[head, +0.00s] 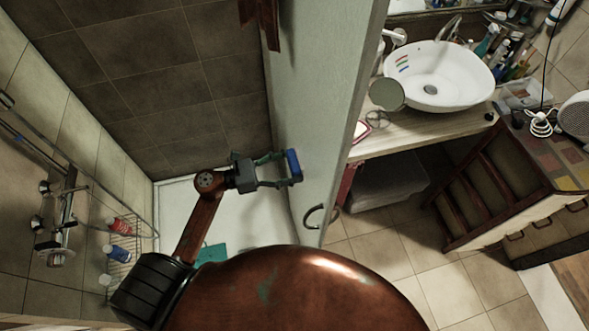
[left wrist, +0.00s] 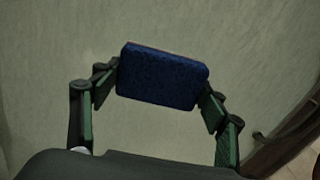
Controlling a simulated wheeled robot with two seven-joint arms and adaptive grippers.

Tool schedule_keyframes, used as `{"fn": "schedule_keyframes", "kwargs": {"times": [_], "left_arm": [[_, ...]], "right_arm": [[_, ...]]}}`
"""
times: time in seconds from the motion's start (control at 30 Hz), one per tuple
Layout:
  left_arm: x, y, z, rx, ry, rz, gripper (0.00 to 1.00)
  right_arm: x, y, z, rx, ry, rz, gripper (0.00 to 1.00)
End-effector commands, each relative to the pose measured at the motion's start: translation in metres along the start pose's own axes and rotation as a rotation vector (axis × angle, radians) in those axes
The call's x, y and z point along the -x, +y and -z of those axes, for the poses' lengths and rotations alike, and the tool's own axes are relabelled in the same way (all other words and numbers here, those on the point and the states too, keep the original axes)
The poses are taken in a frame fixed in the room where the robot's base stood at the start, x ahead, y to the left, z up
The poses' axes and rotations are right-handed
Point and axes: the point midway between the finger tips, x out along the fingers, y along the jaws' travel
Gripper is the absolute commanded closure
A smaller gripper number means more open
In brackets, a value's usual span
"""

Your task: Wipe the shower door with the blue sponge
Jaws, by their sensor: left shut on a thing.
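The blue sponge (head: 293,165) is held between the fingertips of my left gripper (head: 283,168), which is shut on it. In the left wrist view the sponge (left wrist: 163,76) shows as a dark blue block, slightly tilted, with a green-padded finger on each side of it. The shower door (head: 318,90) is a tall pale panel with a curved handle (head: 315,214) low on it. The sponge is right at the door's shower side; I cannot tell whether it touches. The pale door surface (left wrist: 250,40) fills the background of the left wrist view. My right gripper is not seen.
The white shower tray (head: 175,215) lies under my left arm. A wire rack with bottles (head: 118,226) and the shower mixer (head: 62,225) are at the left wall. Beyond the door are a counter with a white basin (head: 430,98) and a wooden cabinet (head: 490,195).

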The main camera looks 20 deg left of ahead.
Motion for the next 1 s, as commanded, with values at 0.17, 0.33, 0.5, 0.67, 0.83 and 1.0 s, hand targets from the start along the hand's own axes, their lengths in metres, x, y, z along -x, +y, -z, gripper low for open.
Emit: {"fn": "schedule_keyframes", "kwargs": {"times": [0.17, 0.33, 0.5, 0.67, 0.83, 1.0], "left_arm": [[0.001, 0.0, -0.002, -0.001, -0.002, -0.002, 0.63], [0.004, 0.0, -0.001, -0.002, -0.002, -0.002, 0.63], [0.02, -0.001, 0.001, -0.003, 0.0, -0.002, 0.63], [0.036, -0.001, 0.001, -0.002, -0.001, -0.003, 0.63], [0.051, -0.001, 0.002, -0.001, 0.0, -0.001, 0.63], [0.06, -0.001, 0.0, 0.0, -0.001, -0.001, 0.63]], "right_arm": [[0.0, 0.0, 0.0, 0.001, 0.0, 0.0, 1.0], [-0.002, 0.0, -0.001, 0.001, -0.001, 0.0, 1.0], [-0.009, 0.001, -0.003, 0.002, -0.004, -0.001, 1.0], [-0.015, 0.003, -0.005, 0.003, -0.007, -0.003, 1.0], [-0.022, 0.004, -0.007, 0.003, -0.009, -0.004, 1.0], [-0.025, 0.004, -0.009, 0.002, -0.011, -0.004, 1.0]]}}
